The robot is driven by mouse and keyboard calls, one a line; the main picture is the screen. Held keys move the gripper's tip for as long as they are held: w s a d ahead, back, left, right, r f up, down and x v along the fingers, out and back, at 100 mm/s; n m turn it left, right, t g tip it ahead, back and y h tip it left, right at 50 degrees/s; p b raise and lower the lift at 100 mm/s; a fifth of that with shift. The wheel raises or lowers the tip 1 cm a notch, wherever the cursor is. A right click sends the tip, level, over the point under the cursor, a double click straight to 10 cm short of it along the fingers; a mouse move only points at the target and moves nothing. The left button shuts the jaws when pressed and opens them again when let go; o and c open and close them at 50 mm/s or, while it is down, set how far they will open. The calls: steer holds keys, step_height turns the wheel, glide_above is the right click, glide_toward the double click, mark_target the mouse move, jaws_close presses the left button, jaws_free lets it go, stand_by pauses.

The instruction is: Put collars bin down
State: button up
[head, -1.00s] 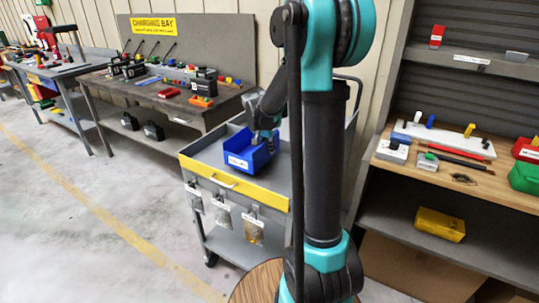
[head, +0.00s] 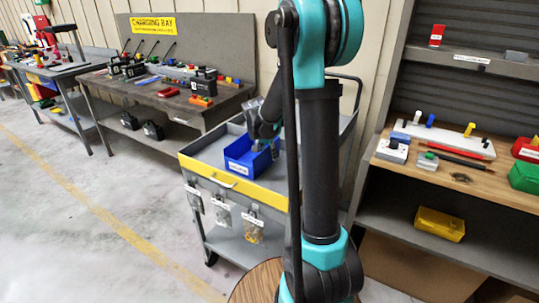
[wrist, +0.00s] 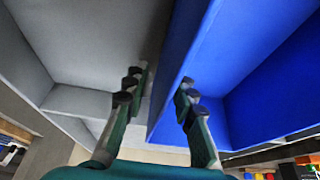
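The blue collars bin (head: 240,160), with a white label on its front, sits in the grey top tray of the cart (head: 205,152) and looks level. My gripper (head: 268,143) is at the bin's right rear side, partly hidden by my arm in the head view. In the wrist view my gripper (wrist: 160,84) has its fingers apart, straddling one wall of the blue bin (wrist: 255,75). The right finger is on the bin's inner side and the left finger is outside, over the grey tray (wrist: 85,45). A gap shows between the left finger and the wall.
The cart has a yellow front edge (head: 235,182) and hanging bags (head: 222,213). A charging bench (head: 150,90) stands behind left. A shelf unit with a wooden top (head: 455,180) stands right. Free tray room shows left of the bin.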

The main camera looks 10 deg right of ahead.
steer(key=v, duration=1.2)
steer(key=shift+r, duration=0.2)
steer(key=shift+d, duration=0.15)
